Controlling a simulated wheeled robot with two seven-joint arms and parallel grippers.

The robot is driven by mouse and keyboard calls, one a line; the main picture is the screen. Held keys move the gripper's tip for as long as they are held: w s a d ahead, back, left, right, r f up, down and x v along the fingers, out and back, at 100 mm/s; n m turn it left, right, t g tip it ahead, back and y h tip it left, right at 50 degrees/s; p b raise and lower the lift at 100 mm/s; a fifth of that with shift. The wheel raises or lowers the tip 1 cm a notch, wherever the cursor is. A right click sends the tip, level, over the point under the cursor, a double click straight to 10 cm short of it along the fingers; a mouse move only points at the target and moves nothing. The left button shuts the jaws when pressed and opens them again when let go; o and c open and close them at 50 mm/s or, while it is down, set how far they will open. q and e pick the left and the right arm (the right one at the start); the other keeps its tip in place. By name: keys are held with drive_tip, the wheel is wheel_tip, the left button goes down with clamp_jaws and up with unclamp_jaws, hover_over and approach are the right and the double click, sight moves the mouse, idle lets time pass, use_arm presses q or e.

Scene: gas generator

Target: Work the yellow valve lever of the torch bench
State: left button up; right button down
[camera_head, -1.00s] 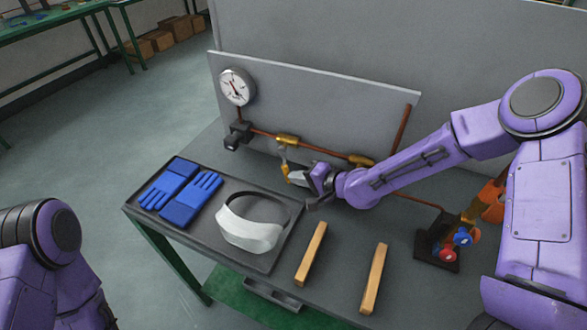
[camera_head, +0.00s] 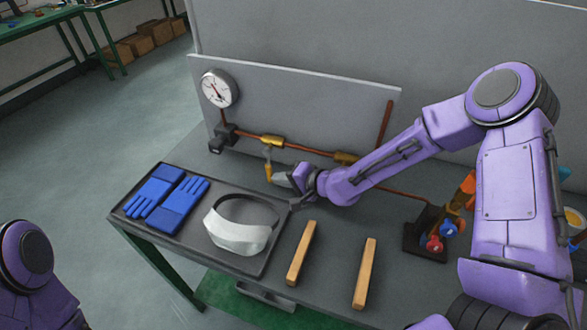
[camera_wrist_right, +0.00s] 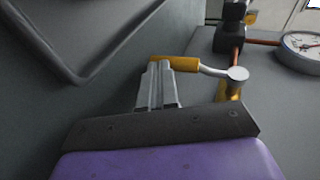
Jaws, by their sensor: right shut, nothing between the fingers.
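The yellow valve lever (camera_head: 268,172) hangs down from a brass valve (camera_head: 272,141) on the copper pipe of the torch bench's grey back panel. In the right wrist view the yellow lever handle (camera_wrist_right: 182,63) runs sideways from a silver arm with a round end. My right gripper (camera_head: 278,181) is shut and empty, with its fingertips right at the lever. In the wrist view its fingers (camera_wrist_right: 157,82) are together, their tips at the free end of the handle; I cannot tell whether they touch. My left gripper is out of view.
A pressure gauge (camera_head: 219,89) stands at the pipe's left end. A dark tray (camera_head: 190,232) holds blue gloves (camera_head: 181,205) and a white visor (camera_head: 236,236). Two wooden bars (camera_head: 301,253) lie in front of my right arm. A torch stand (camera_head: 424,240) with red and blue knobs is at right.

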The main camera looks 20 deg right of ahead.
drive_tip(key=r, duration=0.2)
drive_tip(key=s+r, duration=0.1)
drive_tip(key=r, duration=0.1)
drive_tip(key=shift+a+r, duration=0.2)
drive_tip(key=shift+r, duration=0.2)
drive_tip(key=s+a+r+p, duration=0.3)
drive_tip(key=s+r+p, duration=0.5)
drive_tip(key=s+p, duration=0.3)
drive_tip(key=shift+s+a, duration=0.4)
drive_tip(key=shift+s, duration=0.3)
